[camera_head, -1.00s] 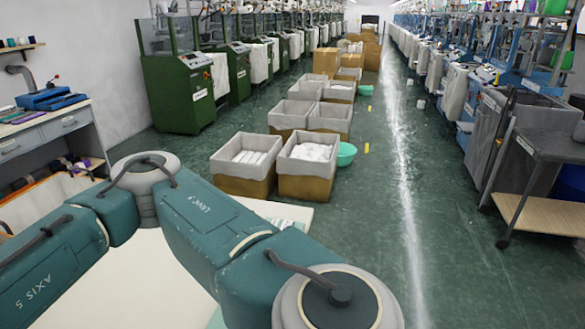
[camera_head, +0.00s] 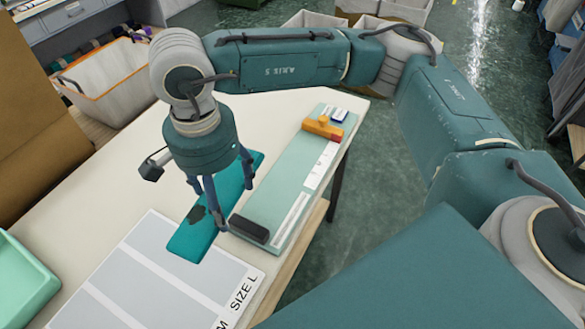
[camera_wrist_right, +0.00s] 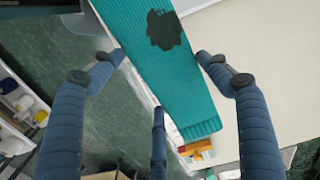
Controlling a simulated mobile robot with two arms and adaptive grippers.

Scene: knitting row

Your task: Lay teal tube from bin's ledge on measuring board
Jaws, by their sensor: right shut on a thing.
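The teal tube (camera_head: 188,241) is a flat ribbed knitted piece with a dark patch. My right gripper (camera_head: 222,204) is shut on it, pointing down over the white table. In the right wrist view the tube (camera_wrist_right: 160,75) runs between the fingers of my right gripper (camera_wrist_right: 155,70). The measuring board (camera_head: 291,172) is a pale green strip with a black block (camera_head: 249,229) at its near end and an orange-yellow block (camera_head: 322,128) at its far end. The tube is left of the board, roughly alongside it. I cannot tell its height above the table. My left gripper is out of view.
A white sheet marked SIZE L (camera_head: 160,275) lies on the table (camera_head: 135,185) at near left. A mint tray (camera_head: 22,283) stands at the left edge. A white bin with an orange rim (camera_head: 122,92) stands beyond the table. The table's right edge runs close beside the board.

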